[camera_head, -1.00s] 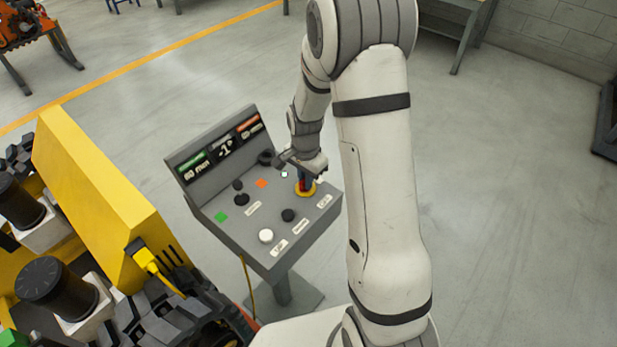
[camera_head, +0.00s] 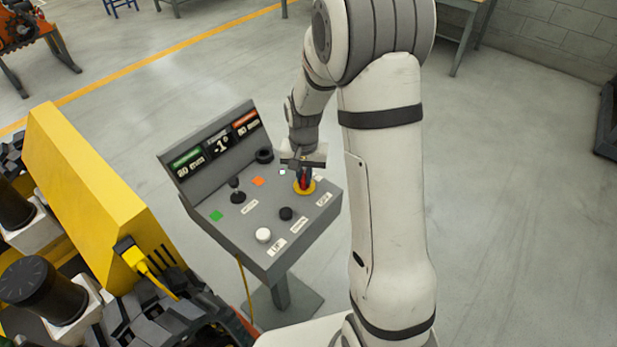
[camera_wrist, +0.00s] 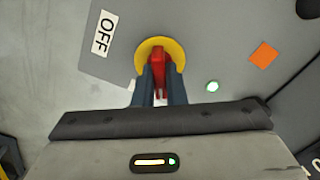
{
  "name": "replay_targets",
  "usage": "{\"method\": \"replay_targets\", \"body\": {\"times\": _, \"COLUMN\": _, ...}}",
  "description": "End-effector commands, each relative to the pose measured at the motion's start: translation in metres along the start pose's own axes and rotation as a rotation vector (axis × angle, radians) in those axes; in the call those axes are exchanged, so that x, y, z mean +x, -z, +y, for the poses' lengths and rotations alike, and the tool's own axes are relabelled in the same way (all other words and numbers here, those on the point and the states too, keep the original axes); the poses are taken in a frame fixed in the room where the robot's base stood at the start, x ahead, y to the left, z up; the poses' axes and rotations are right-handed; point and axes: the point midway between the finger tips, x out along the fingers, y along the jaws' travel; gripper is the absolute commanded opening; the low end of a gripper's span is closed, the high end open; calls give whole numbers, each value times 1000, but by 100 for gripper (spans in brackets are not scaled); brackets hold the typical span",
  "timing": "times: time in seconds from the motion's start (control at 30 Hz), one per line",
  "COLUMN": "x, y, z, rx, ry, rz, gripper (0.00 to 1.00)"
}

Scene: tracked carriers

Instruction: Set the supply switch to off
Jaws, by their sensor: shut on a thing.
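The supply switch is a red handle (camera_wrist: 158,68) on a round yellow plate (camera_wrist: 178,50), set in the grey console's sloping panel. In the head view the yellow plate (camera_head: 304,190) is near the panel's right side, below my gripper (camera_head: 304,180). In the wrist view my gripper (camera_wrist: 158,84) has its two dark blue fingers on either side of the red handle, shut on it. An OFF label (camera_wrist: 105,33) is on the panel up and left of the yellow plate. My gripper hides part of the handle.
The console (camera_head: 225,218) also bears a black joystick (camera_head: 237,192), a white button (camera_head: 263,235), a black knob (camera_head: 286,213) and a display panel (camera_head: 215,148). A yellow machine (camera_head: 85,185) stands close at left. Open floor (camera_head: 510,200) lies to the right.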

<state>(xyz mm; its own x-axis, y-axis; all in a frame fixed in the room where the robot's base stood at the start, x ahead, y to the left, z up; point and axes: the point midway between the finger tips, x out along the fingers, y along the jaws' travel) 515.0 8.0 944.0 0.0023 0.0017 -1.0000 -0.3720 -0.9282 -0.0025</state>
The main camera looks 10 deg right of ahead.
Motion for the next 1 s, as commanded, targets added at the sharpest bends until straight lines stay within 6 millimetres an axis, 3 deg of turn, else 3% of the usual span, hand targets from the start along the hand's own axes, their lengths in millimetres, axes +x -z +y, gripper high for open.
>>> {"method": "replay_targets", "body": {"times": 0.6, "x": 5, "y": -5, "z": 0, "rx": -583, "ry": 0, "rz": -15, "gripper": 0}}
{"method": "replay_targets", "body": {"times": 1.0, "x": 4, "y": -5, "z": 2, "rx": -883, "ry": 1, "rz": -17, "gripper": 0}}
